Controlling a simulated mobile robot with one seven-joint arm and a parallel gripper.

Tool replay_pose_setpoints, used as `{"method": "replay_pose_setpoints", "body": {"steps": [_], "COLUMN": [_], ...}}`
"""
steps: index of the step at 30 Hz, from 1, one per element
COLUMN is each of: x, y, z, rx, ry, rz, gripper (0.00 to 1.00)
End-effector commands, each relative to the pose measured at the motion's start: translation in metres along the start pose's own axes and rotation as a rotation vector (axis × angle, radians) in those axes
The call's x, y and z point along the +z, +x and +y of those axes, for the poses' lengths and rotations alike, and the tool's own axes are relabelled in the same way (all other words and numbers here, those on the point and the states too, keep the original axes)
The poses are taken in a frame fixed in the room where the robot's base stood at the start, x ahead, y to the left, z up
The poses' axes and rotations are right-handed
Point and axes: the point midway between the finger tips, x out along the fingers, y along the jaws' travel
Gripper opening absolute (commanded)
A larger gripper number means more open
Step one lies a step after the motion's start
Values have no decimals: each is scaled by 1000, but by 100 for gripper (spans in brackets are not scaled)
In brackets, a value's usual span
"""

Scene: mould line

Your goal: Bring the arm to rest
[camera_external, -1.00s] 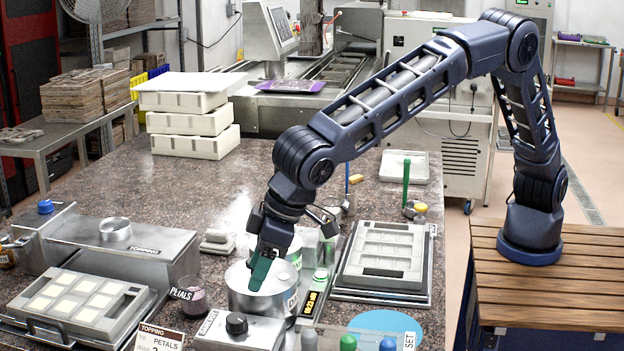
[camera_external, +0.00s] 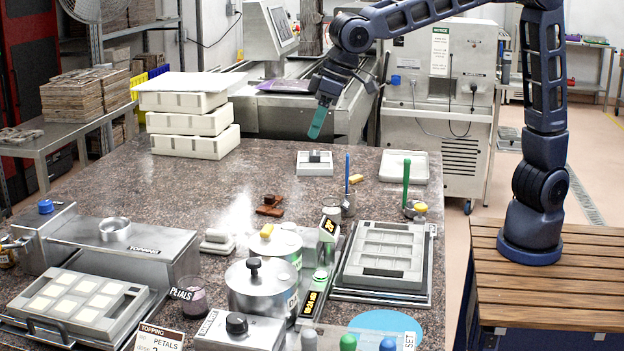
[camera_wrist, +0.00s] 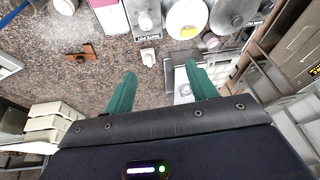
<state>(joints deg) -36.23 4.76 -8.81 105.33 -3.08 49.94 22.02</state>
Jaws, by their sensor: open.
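My gripper (camera_external: 318,122) hangs in the air above the far part of the stone worktop, with its green fingers pointing down. In the wrist view my gripper (camera_wrist: 160,88) shows its two green fingers spread apart with nothing between them. The arm reaches left from its base on the wooden slatted stand (camera_external: 570,275) at the right. A small grey tray with a dark block (camera_external: 315,163) is on the worktop below the gripper, apart from it.
White stacked boxes (camera_external: 190,125) stand at the back left. A steel conveyor machine (camera_external: 300,110) is behind the gripper. The worktop's middle left (camera_external: 130,190) is clear.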

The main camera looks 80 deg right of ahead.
Motion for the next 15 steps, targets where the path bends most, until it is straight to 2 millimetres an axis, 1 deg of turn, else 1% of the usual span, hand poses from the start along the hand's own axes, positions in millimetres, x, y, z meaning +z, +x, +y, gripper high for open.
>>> {"method": "replay_pose_setpoints", "body": {"steps": [1, 6, 11, 15], "x": [9, 43, 80, 117], "y": [-12, -42, -66, -83], "z": [20, 72, 115, 147], "rx": [-1, 1, 6, 13], "ry": [12, 29, 44, 54], "rz": [3, 7, 13, 21], "gripper": [57, 57, 57, 57]}}
